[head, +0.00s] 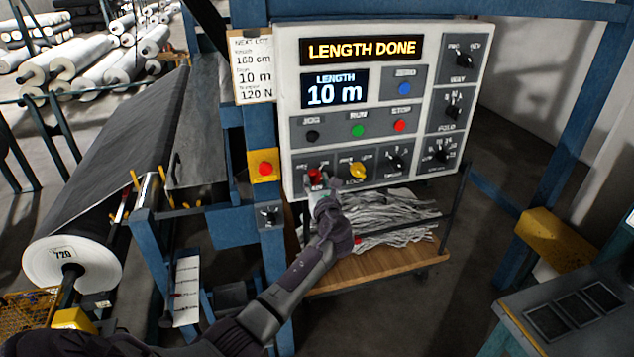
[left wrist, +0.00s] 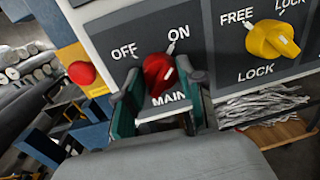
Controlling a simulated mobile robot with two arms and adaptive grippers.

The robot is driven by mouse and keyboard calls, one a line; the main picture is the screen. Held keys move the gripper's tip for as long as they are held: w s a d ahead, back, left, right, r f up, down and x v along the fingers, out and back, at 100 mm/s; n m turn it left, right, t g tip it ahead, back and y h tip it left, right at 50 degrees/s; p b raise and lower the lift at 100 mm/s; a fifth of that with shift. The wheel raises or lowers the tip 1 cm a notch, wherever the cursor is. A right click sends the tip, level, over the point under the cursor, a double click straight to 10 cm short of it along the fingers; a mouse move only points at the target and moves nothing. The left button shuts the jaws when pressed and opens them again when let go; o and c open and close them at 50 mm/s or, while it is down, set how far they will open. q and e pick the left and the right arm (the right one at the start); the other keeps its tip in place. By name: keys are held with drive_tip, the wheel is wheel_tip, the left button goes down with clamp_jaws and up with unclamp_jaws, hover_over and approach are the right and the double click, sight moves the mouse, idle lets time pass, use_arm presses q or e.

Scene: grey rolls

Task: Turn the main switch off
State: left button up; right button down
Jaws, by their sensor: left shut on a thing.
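The red main switch (head: 315,175) is a rotary knob at the lower left of the white control panel (head: 291,100). In the left wrist view the main switch (left wrist: 157,72) sits above its MAIN label, with OFF at upper left and ON at upper right. Its white mark leans up and right, toward ON. My left gripper (head: 319,187) reaches up to the knob from below. In the left wrist view the fingers of my left gripper (left wrist: 160,88) stand on either side of the knob, shut on it. My right gripper is not in view.
The yellow lock knob (head: 357,170) is just right of the main switch. A red button on a yellow box (head: 264,168) is to the left. The displays read LENGTH DONE and 10 m. A wooden shelf (head: 375,270) with shredded strips is below. A large grey roll (head: 110,170) lies left.

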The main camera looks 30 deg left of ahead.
use_arm(q)
drive_tip(key=shift+f, duration=0.1)
drive_tip(key=shift+f+n+b, duration=0.15)
drive_tip(key=shift+n+b, duration=0.65)
drive_tip(key=shift+b, duration=0.15)
drive_tip(key=shift+f+n+y+b, duration=0.1)
drive_tip(key=shift+n+y+b, duration=0.25)
drive_tip(key=shift+n+b, duration=4.1)
drive_tip(key=shift+n+y+b, duration=0.35)
drive_tip(key=shift+n+b, duration=3.9)
drive_tip(key=shift+b, duration=0.3)
drive_tip(key=shift+g, duration=0.4)
drive_tip(key=o, duration=1.1)
drive_tip(key=shift+o, duration=0.2)
drive_tip(key=shift+d, duration=0.1)
